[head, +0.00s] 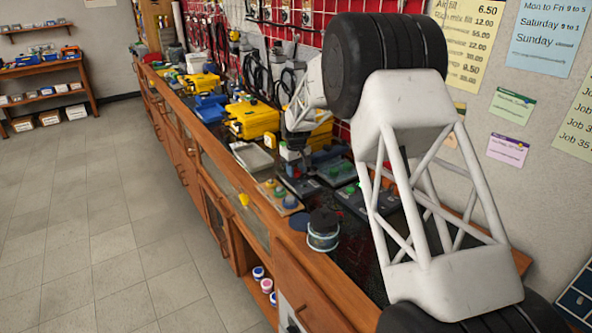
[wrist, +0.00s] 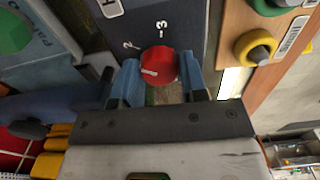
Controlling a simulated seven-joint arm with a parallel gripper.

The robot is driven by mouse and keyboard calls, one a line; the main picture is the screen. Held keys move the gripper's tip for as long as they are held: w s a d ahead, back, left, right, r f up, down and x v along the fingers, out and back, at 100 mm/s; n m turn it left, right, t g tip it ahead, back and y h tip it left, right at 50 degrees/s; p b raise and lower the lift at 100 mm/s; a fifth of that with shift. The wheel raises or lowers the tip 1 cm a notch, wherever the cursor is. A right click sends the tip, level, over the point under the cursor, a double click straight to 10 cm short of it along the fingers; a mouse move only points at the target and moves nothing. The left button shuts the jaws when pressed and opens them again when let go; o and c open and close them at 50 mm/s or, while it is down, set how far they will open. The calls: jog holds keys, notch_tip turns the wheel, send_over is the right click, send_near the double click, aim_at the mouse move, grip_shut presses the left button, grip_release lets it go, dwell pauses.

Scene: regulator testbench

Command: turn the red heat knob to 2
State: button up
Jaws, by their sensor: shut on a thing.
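The red heat knob (wrist: 158,62) is in the upper middle of the wrist view, on a dark grey panel (wrist: 185,28). A short pale mark shows on the left part of its face, and I cannot tell exactly which number it points to. The printed numbers 2 (wrist: 130,44) and 3 (wrist: 162,28) stand beyond the knob, the 2 to the left of the 3. My gripper (wrist: 160,66) has its two blue fingers on either side of the knob and is shut on it. In the head view my arm reaches over the bench, and the knob is too small to make out.
A yellow knob (wrist: 256,48) on a wooden-coloured board is to the right in the wrist view. A green round part (wrist: 12,34) is at the upper left. In the head view, yellow cases (head: 250,120) and other devices crowd the bench. The floor (head: 95,210) is clear.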

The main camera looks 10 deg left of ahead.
aim_at(296, 170)
jog(key=o, duration=0.9)
jog(key=shift+r, duration=3.9)
